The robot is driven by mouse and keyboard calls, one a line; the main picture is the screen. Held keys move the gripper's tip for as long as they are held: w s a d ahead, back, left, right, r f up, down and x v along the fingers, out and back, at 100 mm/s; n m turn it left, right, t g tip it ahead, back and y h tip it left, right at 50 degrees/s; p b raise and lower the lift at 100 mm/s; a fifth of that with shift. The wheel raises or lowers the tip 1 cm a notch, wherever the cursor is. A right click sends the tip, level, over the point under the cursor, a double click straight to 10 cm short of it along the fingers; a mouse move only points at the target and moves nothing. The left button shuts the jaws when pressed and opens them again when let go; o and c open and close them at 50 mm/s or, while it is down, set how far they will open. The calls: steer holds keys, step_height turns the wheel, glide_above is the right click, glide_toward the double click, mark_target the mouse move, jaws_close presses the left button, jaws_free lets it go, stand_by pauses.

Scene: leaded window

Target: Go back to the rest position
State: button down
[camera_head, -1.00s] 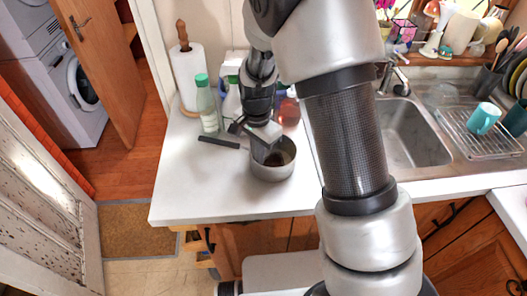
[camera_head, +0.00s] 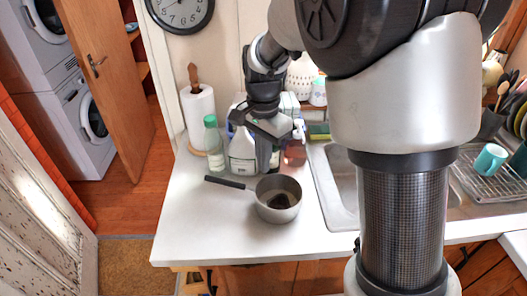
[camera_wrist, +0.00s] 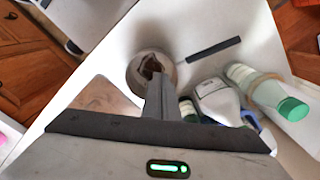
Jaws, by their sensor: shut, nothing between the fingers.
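My gripper (camera_head: 264,165) is shut and empty, above the white counter (camera_head: 190,230) and behind the saucepan (camera_head: 278,213) in the head view. It also shows in the wrist view (camera_wrist: 155,85), pointing down toward the pan. The saucepan is metal with a dark handle pointing left, upright on the counter, with something dark brown inside. It also shows in the wrist view (camera_wrist: 140,70). The fingertips look raised clear of the pan.
The sink (camera_head: 338,190) and a dish rack with a teal mug (camera_head: 490,160) are right. The counter's front left is clear.

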steer(key=s+d+r+n+t, duration=0.3)
steer(key=s+d+r+n, duration=0.25)
steer(key=s+r, duration=0.5)
steer(key=s+d+r+n+t, duration=0.2)
steer(key=s+d+n, duration=0.2)
steer(key=s, duration=0.4)
steer(key=shift+s+d+r+t, duration=0.2)
steer(key=shift+s+d+t, duration=0.15)
steer(key=shift+d, duration=0.15)
